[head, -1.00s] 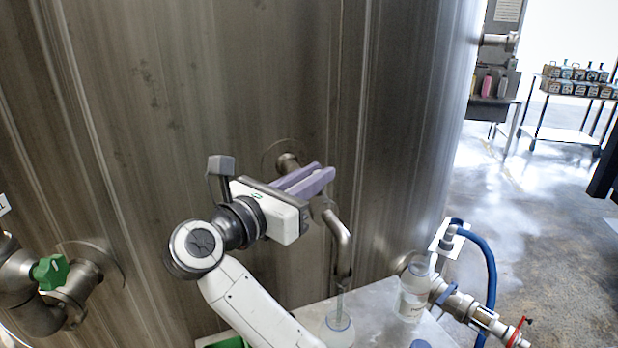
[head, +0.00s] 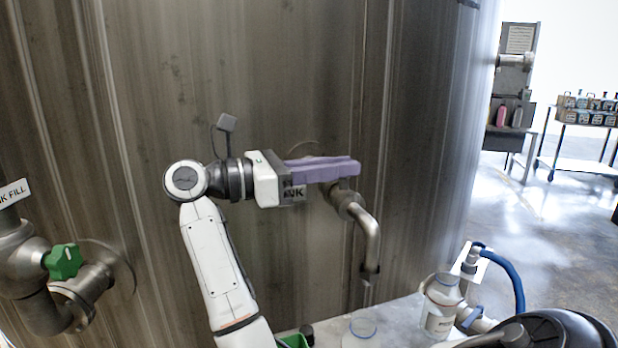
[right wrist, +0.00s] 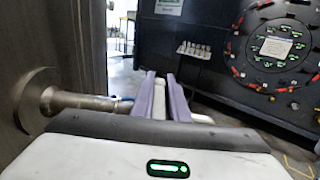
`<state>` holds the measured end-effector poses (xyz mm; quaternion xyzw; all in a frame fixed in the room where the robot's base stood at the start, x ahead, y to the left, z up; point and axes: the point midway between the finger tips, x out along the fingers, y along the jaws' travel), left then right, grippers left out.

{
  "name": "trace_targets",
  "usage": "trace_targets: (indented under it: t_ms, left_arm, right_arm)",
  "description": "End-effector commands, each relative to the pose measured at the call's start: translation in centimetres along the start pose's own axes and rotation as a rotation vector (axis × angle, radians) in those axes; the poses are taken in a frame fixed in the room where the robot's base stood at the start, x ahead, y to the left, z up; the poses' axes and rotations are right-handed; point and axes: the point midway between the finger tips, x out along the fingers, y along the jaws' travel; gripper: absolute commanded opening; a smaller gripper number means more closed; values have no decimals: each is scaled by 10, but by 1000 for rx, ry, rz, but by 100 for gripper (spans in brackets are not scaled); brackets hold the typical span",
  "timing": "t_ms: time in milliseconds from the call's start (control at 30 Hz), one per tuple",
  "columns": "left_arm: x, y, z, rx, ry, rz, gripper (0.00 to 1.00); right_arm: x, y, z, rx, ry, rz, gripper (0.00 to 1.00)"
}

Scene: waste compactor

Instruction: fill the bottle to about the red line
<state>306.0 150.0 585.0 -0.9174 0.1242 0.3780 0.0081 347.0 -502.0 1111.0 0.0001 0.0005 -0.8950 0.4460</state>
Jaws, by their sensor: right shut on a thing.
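My right gripper (head: 340,168), with purple fingers, lies level across the top of the metal tap (head: 368,230) on the tank. It is shut on the tap's valve part, mostly hidden by the fingers. In the right wrist view the fingers (right wrist: 165,97) have a pale bar between them. A clear bottle (head: 362,332) stands under the spout, cut off by the lower edge. A thin pale streak, apparently liquid, runs from spout to bottle mouth. The red line and fill level cannot be made out. My left gripper is not in view.
A white labelled bottle (head: 440,308) stands right of the spout, by a blue hose (head: 515,275). A green-handled valve (head: 63,262) is on the left. A dark rounded part fills the lower right corner. A cart with bottles (head: 585,112) is far off.

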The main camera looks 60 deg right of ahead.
Motion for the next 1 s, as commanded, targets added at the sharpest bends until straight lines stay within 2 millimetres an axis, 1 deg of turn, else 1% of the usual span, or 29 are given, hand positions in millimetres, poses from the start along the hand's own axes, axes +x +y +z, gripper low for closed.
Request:
trace_targets:
  t_ms: [133, 433, 467, 500, 567, 867, 967, 1000]
  left_arm:
    - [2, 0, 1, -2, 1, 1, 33]
    - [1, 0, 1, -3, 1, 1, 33]
    - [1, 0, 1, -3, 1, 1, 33]
    - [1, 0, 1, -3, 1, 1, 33]
    - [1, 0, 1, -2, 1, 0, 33]
    - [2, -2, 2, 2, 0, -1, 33]
    - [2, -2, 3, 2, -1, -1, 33]
    - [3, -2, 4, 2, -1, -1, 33]
  right_arm:
    - [6, -2, -1, -1, 3, -25, 0]
    - [5, -2, 0, -1, 2, -26, 0]
    - [5, -2, 0, -1, 2, -26, 16]
    - [5, -2, 0, 0, 2, -26, 22]
    - [5, -2, 0, 0, 1, -25, 33]
    - [4, -1, 0, 0, 0, -23, 33]
    - [-3, -1, 0, -1, 1, -21, 33]
    - [-8, -1, -1, -1, 0, -21, 33]
